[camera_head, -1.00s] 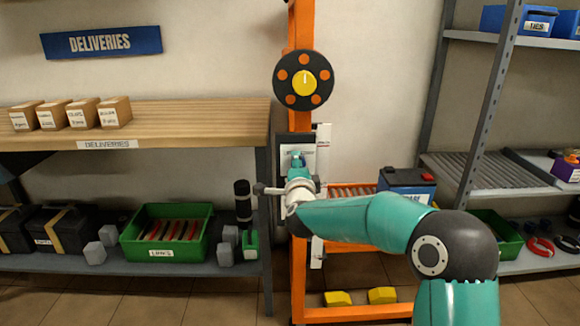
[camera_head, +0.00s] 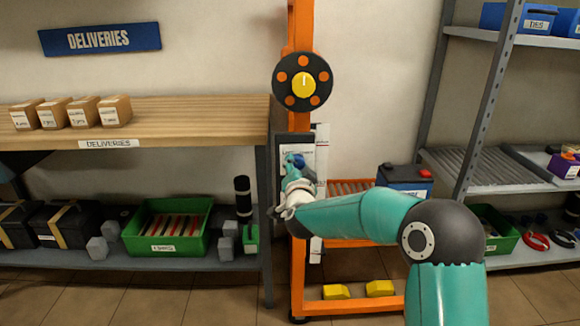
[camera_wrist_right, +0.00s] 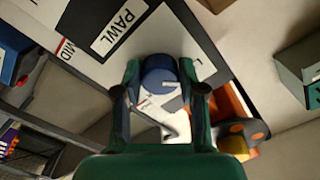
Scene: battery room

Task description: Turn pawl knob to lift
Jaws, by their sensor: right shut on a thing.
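The blue pawl knob (camera_wrist_right: 158,66) sits on a panel with a large PAWL label (camera_wrist_right: 119,27), and MID and partly hidden letters beside it. My right gripper (camera_wrist_right: 159,78) has one finger on each side of the knob and is shut on it. In the head view the gripper (camera_head: 294,172) is at the panel (camera_head: 293,143) on the orange frame, and a bit of blue shows at its tip. The gripper covers much of the knob, so its exact pointing is unclear. My left gripper does not show.
Above the panel is a black dial (camera_head: 303,81) with orange spots and a yellow centre. A battery (camera_head: 405,178) stands to the right. Shelves flank the frame, with a green bin (camera_head: 168,228) at left. Yellow blocks (camera_head: 336,292) lie on the frame's base.

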